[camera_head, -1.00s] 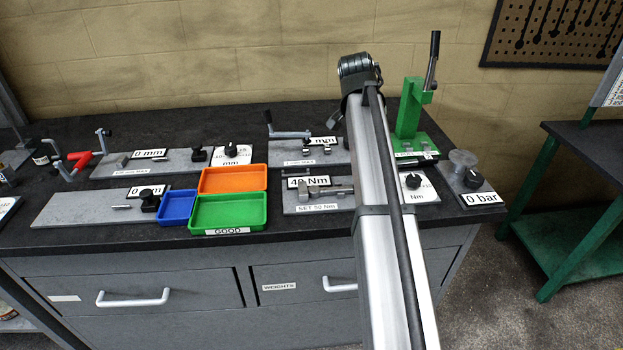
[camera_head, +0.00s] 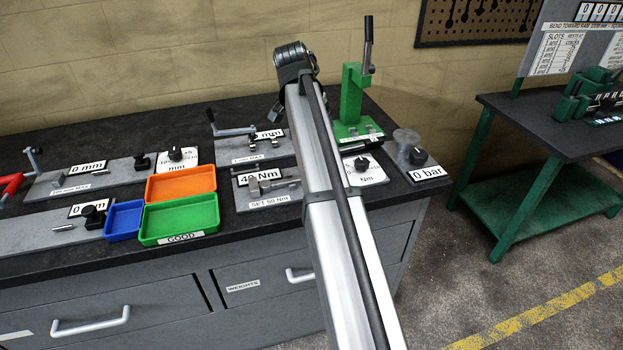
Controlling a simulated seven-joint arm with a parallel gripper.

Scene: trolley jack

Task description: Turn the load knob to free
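No knob in view carries a readable load label, so I cannot tell which one is the load knob. My silver arm rises through the middle of the view, ending in a dark joint above the bench. My gripper's fingers are not visible. No trolley jack can be made out.
Blue (camera_head: 124,220), orange (camera_head: 181,183) and green (camera_head: 180,218) trays sit at the bench's front. A green lever press (camera_head: 352,100) stands behind my arm. Right of the bench is open floor (camera_head: 500,270), then a green-legged table (camera_head: 540,130).

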